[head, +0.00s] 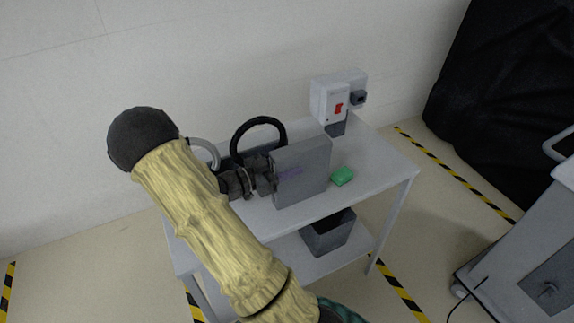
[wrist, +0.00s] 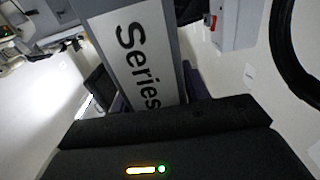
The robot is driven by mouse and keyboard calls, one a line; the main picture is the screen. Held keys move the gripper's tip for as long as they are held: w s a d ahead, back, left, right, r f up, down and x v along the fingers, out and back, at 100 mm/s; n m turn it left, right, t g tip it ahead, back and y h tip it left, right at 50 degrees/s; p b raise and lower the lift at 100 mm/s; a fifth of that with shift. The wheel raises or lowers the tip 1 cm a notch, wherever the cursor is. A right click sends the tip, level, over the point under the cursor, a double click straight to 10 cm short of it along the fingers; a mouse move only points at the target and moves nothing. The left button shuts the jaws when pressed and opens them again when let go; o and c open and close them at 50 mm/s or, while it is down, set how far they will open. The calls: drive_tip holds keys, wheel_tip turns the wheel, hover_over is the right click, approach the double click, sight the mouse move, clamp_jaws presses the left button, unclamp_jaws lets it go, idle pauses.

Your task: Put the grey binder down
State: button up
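The grey binder (head: 303,168) stands upright over the top of the white cart (head: 378,172), close to its front edge. I cannot tell whether its bottom edge touches the cart top. The gripper is shut on the binder. The far face is hidden.
A green block (head: 341,176) lies just right of the binder. A white box with a red switch (head: 331,103) is behind, at the wall. A black hoop (head: 258,122) rises behind the gripper. A dark bin (head: 328,238) sits on the lower shelf. Another cart (head: 530,250) stands right.

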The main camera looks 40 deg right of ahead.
drive_tip(key=shift+o, duration=1.3)
drive_tip(key=shift+r, duration=0.2)
drive_tip(key=b+v, duration=0.1)
drive_tip(key=v, duration=1.1)
